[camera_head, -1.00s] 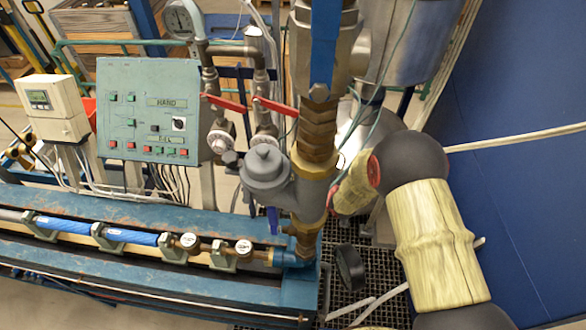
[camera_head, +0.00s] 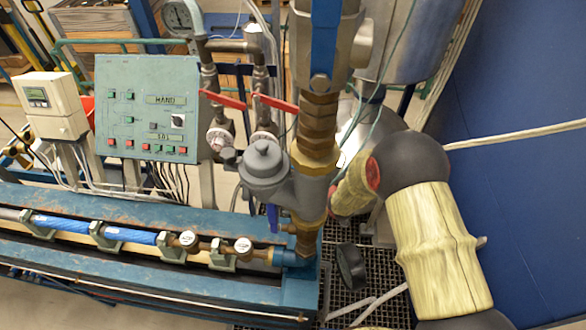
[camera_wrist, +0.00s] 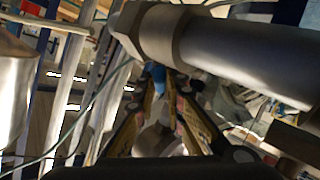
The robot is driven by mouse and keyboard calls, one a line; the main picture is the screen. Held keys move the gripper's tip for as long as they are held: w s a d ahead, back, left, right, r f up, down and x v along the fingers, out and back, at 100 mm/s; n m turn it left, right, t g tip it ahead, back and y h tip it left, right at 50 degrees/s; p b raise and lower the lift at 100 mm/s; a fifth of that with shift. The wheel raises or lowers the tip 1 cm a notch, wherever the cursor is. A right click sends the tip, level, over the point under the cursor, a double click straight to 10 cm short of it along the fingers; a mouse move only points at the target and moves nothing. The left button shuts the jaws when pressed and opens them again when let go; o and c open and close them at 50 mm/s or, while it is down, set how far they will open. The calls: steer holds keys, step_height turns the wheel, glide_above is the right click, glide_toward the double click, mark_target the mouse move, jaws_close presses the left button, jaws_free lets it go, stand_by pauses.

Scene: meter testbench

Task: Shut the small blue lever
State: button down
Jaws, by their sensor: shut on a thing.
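The small blue lever (camera_head: 273,217) hangs upright beside the lower part of the vertical brass and steel pipe (camera_head: 310,200), below the grey round meter (camera_head: 264,165). In the head view my arm reaches in from the right behind this pipe, and my gripper is hidden there. In the wrist view my gripper (camera_wrist: 160,82) has its yellow-and-black fingers closing around a small blue piece (camera_wrist: 157,72), which appears to be the lever. A thick grey pipe passes just above the fingertips and hides part of the lever.
A larger blue lever (camera_head: 324,38) is on the upper pipe. Two red levers (camera_head: 222,100) sit on valves to the left. A green control panel (camera_head: 148,108) and a blue bench frame (camera_head: 130,275) stand left. A dark round knob (camera_head: 351,266) lies low right of the pipe.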

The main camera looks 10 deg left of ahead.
steer(key=shift+m+t+b, duration=0.3)
steer(key=shift+m+b, duration=0.15)
steer(key=shift+m, duration=0.05)
steer(key=c, duration=1.8)
jaws_free()
steer(key=shift+c, duration=0.2)
steer(key=shift+s, duration=0.1)
steer(key=v, duration=1.2)
steer(key=shift+a+r, duration=0.1)
